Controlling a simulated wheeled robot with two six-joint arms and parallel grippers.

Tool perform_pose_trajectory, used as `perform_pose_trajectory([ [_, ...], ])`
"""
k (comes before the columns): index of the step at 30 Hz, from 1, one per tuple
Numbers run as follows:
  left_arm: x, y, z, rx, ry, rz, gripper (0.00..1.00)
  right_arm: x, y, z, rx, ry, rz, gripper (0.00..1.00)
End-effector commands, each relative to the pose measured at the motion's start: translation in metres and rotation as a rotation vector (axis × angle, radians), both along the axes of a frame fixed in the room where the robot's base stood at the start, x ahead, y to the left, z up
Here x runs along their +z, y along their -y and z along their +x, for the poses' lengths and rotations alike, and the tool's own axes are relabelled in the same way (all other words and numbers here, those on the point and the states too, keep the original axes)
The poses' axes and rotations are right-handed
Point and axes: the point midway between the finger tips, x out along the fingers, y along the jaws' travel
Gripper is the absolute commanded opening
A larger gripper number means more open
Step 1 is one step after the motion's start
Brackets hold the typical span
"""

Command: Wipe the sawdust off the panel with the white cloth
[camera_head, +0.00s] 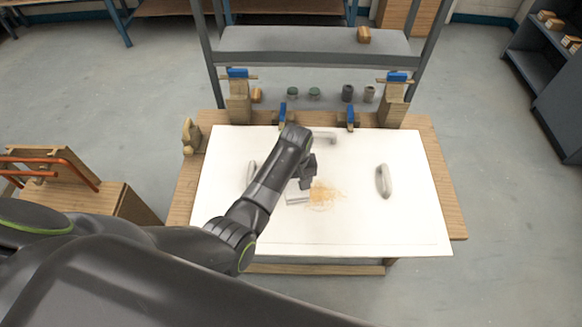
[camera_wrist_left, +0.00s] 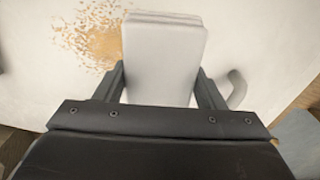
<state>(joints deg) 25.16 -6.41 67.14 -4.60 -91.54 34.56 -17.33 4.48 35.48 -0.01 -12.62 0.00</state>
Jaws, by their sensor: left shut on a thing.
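The white panel (camera_head: 408,222) lies flat on a wooden table. A patch of tan sawdust (camera_head: 324,196) is near the middle of the panel, and it also shows at the upper left in the left wrist view (camera_wrist_left: 100,36). My left gripper (camera_head: 304,184) is over the panel just left of the sawdust. It is shut on the folded white cloth (camera_wrist_left: 163,58), whose edge shows beside the sawdust in the head view (camera_head: 296,198). I cannot tell whether the cloth touches the panel. My right gripper is not in view.
A grey handle (camera_head: 383,181) stands on the panel's right side, and another (camera_head: 251,175) is on the left, partly behind my arm. Blue-topped clamps (camera_head: 350,115) line the far edge. A grey shelf (camera_head: 310,45) stands behind. The panel's right front is clear.

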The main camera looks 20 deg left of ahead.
Motion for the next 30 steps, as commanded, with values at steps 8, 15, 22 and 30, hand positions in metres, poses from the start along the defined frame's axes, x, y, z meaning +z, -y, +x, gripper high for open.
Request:
perform_pose_trajectory([
  [8,0.007,-0.011,-0.004,0.212,-0.001,0.000,0.45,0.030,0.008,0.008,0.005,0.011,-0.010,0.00],
  [15,-0.005,-0.011,-0.004,0.225,-0.001,-0.001,0.45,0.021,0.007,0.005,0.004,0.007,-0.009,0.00],
  [22,-0.028,-0.011,-0.004,0.224,-0.001,-0.001,0.45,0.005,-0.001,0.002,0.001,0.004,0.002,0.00],
  [30,-0.053,-0.011,-0.004,0.223,0.000,-0.001,0.45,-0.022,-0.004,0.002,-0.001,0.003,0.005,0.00],
])
